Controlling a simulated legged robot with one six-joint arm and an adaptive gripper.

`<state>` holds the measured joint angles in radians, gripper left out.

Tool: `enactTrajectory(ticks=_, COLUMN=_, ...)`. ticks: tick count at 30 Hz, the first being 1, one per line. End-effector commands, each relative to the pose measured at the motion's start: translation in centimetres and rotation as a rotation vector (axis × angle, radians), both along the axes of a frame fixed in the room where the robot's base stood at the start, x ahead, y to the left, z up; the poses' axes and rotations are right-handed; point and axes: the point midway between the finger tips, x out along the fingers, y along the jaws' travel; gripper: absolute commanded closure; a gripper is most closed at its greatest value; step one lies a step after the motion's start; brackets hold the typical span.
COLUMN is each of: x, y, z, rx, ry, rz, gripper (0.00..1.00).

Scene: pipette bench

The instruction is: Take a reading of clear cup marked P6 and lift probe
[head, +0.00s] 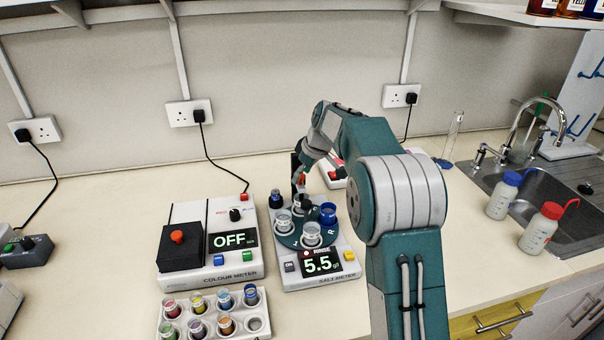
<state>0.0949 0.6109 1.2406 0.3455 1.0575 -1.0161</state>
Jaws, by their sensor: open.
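The salt meter (347,270) stands mid-bench and its display (321,263) reads 5.5. Its round teal turntable (287,241) carries several cups: clear cups at the front (311,235) and left (283,222), and a dark blue one (328,213) at right. No P6 marking is legible, so I cannot tell which cup it is. My gripper (299,182) is open, pointing down at the back of the turntable. It is small and partly lost against the dark upright post (295,165) there. Whether it touches the probe, and whether the probe tip is in a cup, I cannot tell.
A colour meter (211,275) reading OFF stands left of the salt meter. A rack (182,306) of coloured vials sits in front of it. Wash bottles (541,228) and a sink (560,185) are at right. My arm hides the bench right of the salt meter.

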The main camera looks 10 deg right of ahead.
Motion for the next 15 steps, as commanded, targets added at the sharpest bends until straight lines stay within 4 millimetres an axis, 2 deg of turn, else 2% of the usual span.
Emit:
enactTrajectory(ticks=2, x=0.00, y=0.03, z=0.01, rx=0.000, ry=0.000, rz=0.000, gripper=0.28)
enactTrajectory(ticks=3, x=0.00, y=0.03, z=0.01, rx=0.000, ry=0.000, rz=0.000, gripper=0.37)
enactTrajectory(ticks=5, x=0.00, y=0.03, z=0.01, rx=0.000, ry=0.000, rz=0.000, gripper=0.64)
enactTrajectory(ticks=6, x=0.00, y=0.02, z=0.02, rx=0.000, ry=0.000, rz=0.000, gripper=0.81)
enactTrajectory(ticks=7, x=0.00, y=0.02, z=0.02, rx=0.000, ry=0.000, rz=0.000, gripper=0.95)
enactTrajectory(ticks=8, x=0.01, y=0.02, z=0.01, rx=0.000, ry=0.000, rz=0.000, gripper=1.00)
enactTrajectory(ticks=13, x=0.06, y=0.02, z=0.04, rx=0.000, ry=0.000, rz=0.000, gripper=1.00)
enactTrajectory(ticks=15, x=0.12, y=0.02, z=0.65, rx=0.000, ry=-0.002, rz=0.001, gripper=1.00)
